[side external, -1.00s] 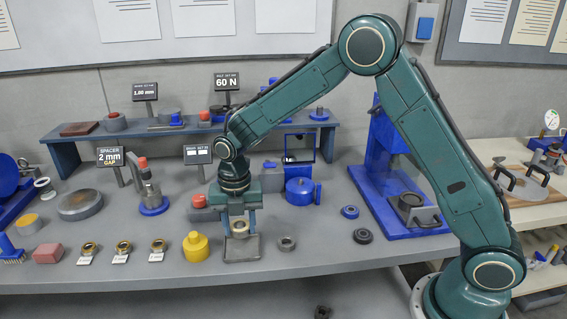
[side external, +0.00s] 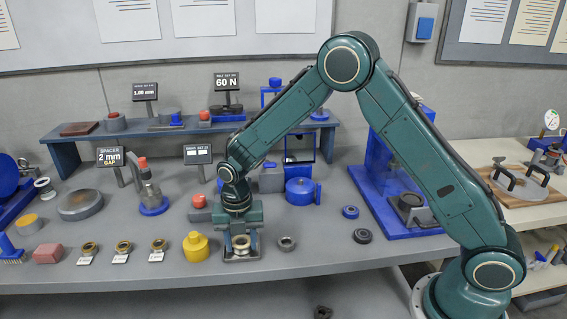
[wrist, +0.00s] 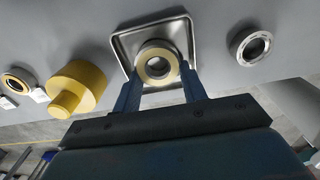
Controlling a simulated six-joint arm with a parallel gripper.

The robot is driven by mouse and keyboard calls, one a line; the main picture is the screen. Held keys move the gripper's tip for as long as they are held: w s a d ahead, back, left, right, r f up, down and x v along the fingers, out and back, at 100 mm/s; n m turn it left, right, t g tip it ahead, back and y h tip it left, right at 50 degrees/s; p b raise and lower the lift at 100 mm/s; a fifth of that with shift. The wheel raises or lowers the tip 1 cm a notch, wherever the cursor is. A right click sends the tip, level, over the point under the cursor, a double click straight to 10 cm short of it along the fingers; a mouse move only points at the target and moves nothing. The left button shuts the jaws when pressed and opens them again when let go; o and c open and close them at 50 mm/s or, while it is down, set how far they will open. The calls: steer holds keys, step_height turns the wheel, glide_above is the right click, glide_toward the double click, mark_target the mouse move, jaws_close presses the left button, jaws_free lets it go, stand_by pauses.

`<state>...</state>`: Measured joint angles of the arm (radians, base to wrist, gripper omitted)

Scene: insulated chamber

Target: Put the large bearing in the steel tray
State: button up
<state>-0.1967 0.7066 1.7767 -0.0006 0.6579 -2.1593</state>
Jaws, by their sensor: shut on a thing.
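The large bearing, a pale metal ring with a yellowish inner band (wrist: 157,64), is between the two blue fingers of my gripper (wrist: 160,77), which is shut on it. In the side external view my gripper (side external: 241,238) points down with the bearing (side external: 241,243) low over the square steel tray (side external: 242,257). In the wrist view the bearing lies within the rim of the steel tray (wrist: 122,44). I cannot tell whether it touches the tray floor. The fingers hide part of the tray.
A smaller grey ring (side external: 287,243) lies right of the tray. A yellow stepped cylinder (side external: 196,248) stands close on the left. Several brass rings on labels lie further left. The bench's front edge is near.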

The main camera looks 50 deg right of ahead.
steer(key=shift+f, duration=0.15)
steer(key=o, duration=0.8)
step_height(320, 180, up, 12)
steer(key=shift+r, duration=0.15)
stand_by(0.5)
